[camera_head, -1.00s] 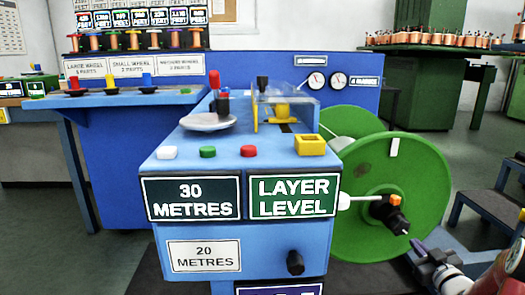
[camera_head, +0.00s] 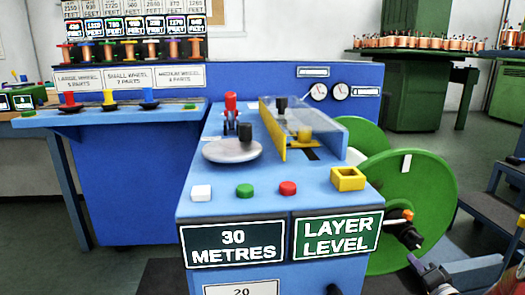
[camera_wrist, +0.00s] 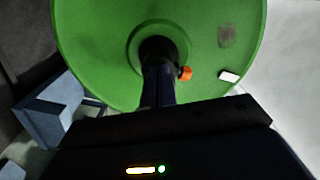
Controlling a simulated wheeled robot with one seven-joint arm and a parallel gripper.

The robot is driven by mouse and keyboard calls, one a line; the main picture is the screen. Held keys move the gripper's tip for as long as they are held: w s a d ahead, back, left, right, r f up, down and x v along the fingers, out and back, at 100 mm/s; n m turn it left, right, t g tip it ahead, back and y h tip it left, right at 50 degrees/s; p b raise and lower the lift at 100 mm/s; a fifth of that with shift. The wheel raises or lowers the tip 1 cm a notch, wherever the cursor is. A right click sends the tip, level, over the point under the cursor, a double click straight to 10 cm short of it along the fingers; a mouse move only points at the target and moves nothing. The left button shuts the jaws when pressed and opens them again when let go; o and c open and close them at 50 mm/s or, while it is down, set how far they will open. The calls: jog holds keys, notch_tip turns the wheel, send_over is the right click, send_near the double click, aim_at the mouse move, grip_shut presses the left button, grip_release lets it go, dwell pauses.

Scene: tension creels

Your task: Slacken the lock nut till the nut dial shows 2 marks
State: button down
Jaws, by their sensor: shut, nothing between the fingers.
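A black hub (camera_head: 407,235) with an orange block (camera_head: 408,214) sits at the centre of the green wheel (camera_head: 432,190), right of the blue console. It may be the lock nut; I cannot tell for sure. In the wrist view the dark hub (camera_wrist: 160,48) and orange block (camera_wrist: 185,73) show against the green wheel. My gripper (camera_wrist: 158,75) is shut and empty, pointing at the hub; contact cannot be told. Two small round dials, left (camera_head: 318,92) and right (camera_head: 341,92), sit on the rear blue panel. Their labels and readings are too small to read.
The console (camera_head: 235,215) carries white, green and red buttons, a yellow block (camera_head: 348,179), a grey dish (camera_head: 232,150) and a clear guard (camera_head: 300,125). A blue side table (camera_head: 110,115) stands left. A blue step-like frame (camera_head: 490,215) is at right.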

jog(key=shift+w+a, duration=0.15)
jog(key=shift+w, duration=2)
jog(key=shift+d, duration=0.3)
jog(key=shift+d+f+p, duration=0.1)
jog(key=shift+f+p, duration=0.1)
jog(key=shift+p, duration=0.1)
jog(key=shift+d+f, duration=0.35)
jog(key=shift+f, duration=0.2)
jog(key=s, duration=0.6)
jog(key=shift+a+f+p, duration=0.2)
jog(key=shift+f+p, duration=0.05)
jog(key=shift+p, duration=0.15)
